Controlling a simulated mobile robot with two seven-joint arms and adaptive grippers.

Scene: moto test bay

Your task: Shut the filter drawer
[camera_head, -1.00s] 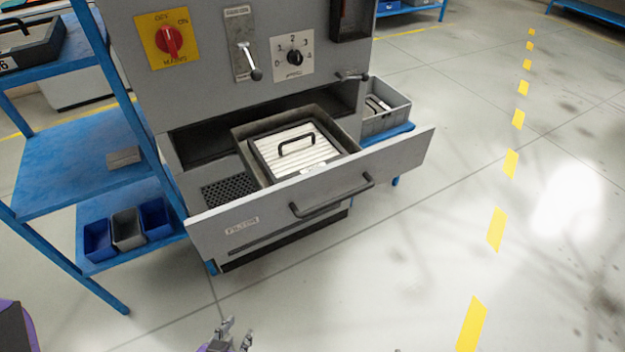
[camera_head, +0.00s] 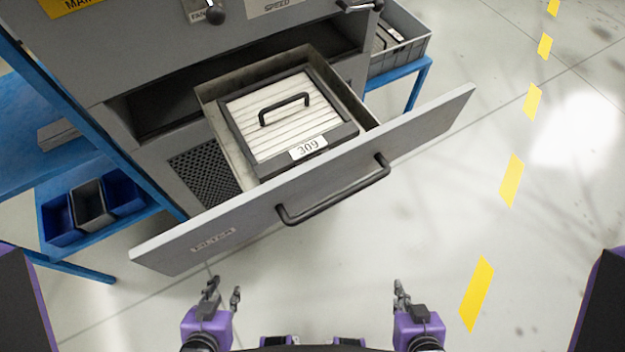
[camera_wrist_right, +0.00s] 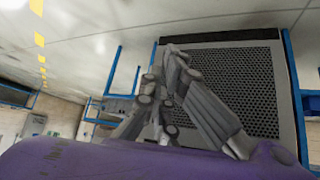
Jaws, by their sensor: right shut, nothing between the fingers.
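The grey filter drawer (camera_head: 330,187) stands pulled out of the cabinet, with its FILTER label at the left and a dark bar handle (camera_head: 335,198) on its front. Inside it sits a filter cartridge (camera_head: 262,133) with ribbed white top, black handle and tag 309. My left gripper (camera_head: 225,287) is open and empty, in front of and below the drawer front's left part. My right gripper (camera_head: 401,291) is shut and empty, below and in front of the handle. Neither touches the drawer. In the right wrist view my right fingers (camera_wrist_right: 170,85) are together before a perforated panel.
A blue shelf (camera_head: 50,180) with small bins (camera_head: 92,207) stands close at the cabinet's left. A grey crate (camera_head: 400,45) on a blue stand is behind the drawer's right end. The floor to the right is open, with yellow dashes (camera_head: 476,293).

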